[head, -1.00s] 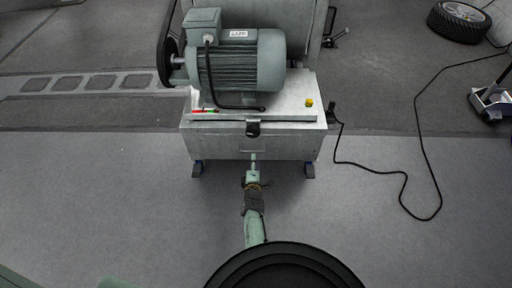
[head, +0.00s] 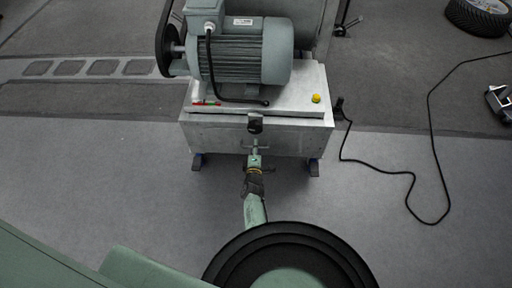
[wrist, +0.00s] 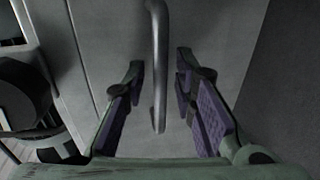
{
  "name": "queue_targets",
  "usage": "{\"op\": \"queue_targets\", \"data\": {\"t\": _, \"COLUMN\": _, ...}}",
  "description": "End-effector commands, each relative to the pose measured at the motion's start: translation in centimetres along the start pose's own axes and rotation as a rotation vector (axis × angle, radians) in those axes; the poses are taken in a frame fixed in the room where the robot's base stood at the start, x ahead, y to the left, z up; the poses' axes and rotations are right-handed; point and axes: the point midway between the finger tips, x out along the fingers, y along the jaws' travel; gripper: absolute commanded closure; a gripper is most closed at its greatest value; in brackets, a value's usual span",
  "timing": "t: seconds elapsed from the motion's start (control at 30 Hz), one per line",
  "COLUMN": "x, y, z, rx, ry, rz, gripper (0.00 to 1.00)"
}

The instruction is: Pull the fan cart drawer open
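The fan cart (head: 315,109) stands ahead of me with a motor (head: 245,52) on its top. Its drawer front (head: 210,139) is the pale grey panel facing me and looks closed. In the wrist view the drawer handle (wrist: 159,70) is a grey metal bar running up the picture. My gripper (wrist: 160,88) is open, with a purple-padded finger on each side of the bar and a gap to both. In the head view my gripper (head: 254,153) is at the middle of the drawer front, partly covering the handle.
A black cable (head: 432,140) lies on the floor to the right. A tire (head: 478,16) lies at the upper right. Short feet (head: 314,168) stand under the cart. The grey floor in front of the cart is mostly clear.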

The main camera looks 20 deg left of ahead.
Motion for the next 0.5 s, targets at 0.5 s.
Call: {"op": "queue_targets", "data": {"t": 0.5, "x": 0.0, "y": 0.01, "z": 0.02, "rx": 0.0, "ry": 0.0, "rz": 0.0, "gripper": 1.0}}
